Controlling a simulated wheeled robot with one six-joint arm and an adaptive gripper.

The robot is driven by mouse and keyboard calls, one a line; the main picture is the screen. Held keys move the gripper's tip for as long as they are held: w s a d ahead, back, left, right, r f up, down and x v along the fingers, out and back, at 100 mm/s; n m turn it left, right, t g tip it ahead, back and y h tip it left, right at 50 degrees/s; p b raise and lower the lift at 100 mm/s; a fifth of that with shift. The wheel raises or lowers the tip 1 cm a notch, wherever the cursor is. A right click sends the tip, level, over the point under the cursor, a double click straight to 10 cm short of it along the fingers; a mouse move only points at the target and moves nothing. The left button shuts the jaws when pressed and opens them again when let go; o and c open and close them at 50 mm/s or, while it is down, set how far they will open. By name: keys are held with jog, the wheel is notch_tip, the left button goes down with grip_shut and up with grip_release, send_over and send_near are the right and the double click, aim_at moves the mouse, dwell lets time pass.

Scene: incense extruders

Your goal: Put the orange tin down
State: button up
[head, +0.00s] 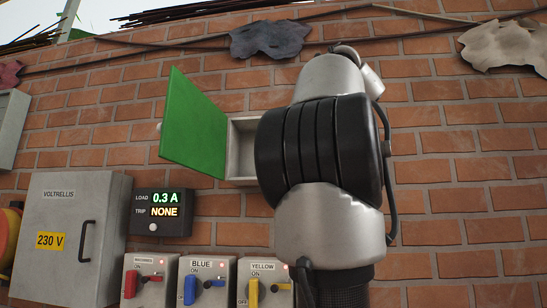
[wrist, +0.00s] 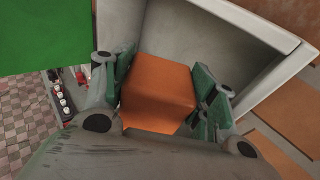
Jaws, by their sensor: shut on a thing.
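The orange tin (wrist: 158,95) is a plain orange block shape in the middle of the wrist view. My gripper (wrist: 164,80) is shut on it, with green-padded fingers on its left and right sides. The tin is at the open mouth of a pale grey wall box (wrist: 240,62); I cannot tell whether it touches the box floor. In the head view the box (head: 242,165) is open, and my arm covers its right part, the gripper and the tin.
The box's green door (head: 195,122) stands swung open to the left; it also fills the wrist view's upper left (wrist: 42,35). Below are a load display (head: 161,212), a grey 230 V cabinet (head: 70,235) and red, blue and yellow switches (head: 207,283) on the brick wall.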

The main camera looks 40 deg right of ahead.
jog(key=shift+w+d+f, duration=0.1)
jog(key=shift+w+f, duration=0.5)
jog(key=shift+w, duration=1.05)
jog(key=shift+w+d+f, duration=0.1)
jog(key=shift+w+f, duration=0.45)
jog(key=shift+w, duration=1.15)
jog(key=shift+w+d+f, duration=0.1)
jog(key=shift+w+f, duration=0.5)
jog(key=shift+w, duration=1.05)
jog(key=shift+f, duration=0.1)
jog(key=o, duration=1.2)
jog(key=shift+s+r, duration=0.2)
jog(key=shift+s, duration=0.1)
jog(key=s, duration=0.3)
jog(key=s+r, duration=0.1)
jog(key=s, duration=0.2)
jog(key=shift+s+a+r, duration=0.15)
jog(key=shift+s+a, duration=0.05)
jog(key=shift+s, duration=0.2)
